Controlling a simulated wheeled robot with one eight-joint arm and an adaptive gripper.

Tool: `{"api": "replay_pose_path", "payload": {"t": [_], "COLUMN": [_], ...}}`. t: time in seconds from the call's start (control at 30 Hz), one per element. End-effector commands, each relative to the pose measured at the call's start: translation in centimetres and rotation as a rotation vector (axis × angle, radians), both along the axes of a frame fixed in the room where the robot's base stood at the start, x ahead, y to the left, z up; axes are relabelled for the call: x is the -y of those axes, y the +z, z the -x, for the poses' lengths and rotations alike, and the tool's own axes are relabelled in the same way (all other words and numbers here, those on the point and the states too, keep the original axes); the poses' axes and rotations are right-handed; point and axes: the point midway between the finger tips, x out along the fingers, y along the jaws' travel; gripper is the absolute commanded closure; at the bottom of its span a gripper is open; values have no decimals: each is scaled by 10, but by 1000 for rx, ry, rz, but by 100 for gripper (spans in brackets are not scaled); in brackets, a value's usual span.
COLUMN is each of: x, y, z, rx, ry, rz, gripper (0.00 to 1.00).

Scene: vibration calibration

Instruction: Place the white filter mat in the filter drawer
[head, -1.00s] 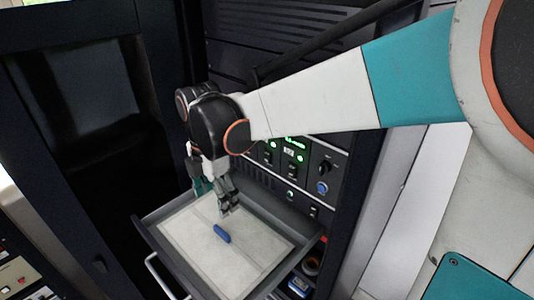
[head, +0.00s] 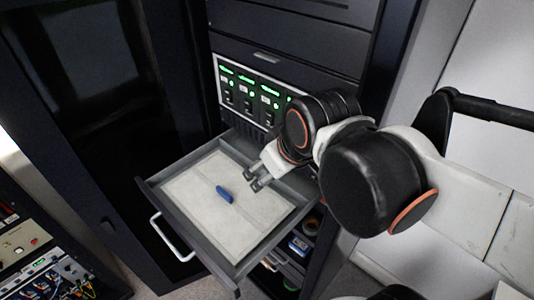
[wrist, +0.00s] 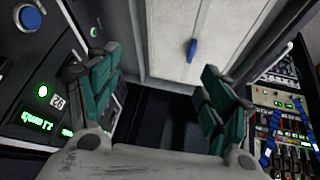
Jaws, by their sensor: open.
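The white filter mat (head: 190,200) lies flat inside the open filter drawer (head: 278,237), with a blue tab (head: 224,194) near its middle. The mat covers most of the drawer floor. My gripper (head: 256,183) is open and empty, above the right part of the drawer and to the right of the blue tab. In the wrist view the spread teal fingers of my gripper (wrist: 163,76) have nothing between them. The mat (wrist: 165,28) and its blue tab (wrist: 192,48) show beyond the fingers, apart from them.
The drawer sticks out of a dark cabinet with a control panel with green lights (head: 250,95) above it. A silver handle (head: 170,238) is on the drawer front. Shelves with small items (head: 300,243) are below at right. An electronics rack (head: 45,260) stands at lower left.

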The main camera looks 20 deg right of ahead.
Motion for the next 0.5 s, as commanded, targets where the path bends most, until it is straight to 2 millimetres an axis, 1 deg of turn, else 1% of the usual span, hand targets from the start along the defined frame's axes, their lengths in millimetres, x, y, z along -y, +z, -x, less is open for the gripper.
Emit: {"api": "replay_pose_path", "payload": {"t": [0.03,0.2,0.5], "x": [3,8,9], "y": [-2,-4,-5], "z": [6,13,14], "rx": [19,64,75], "ry": [-54,-180,-211], "rz": [-29,-104,-123], "gripper": [27,27,27]}}
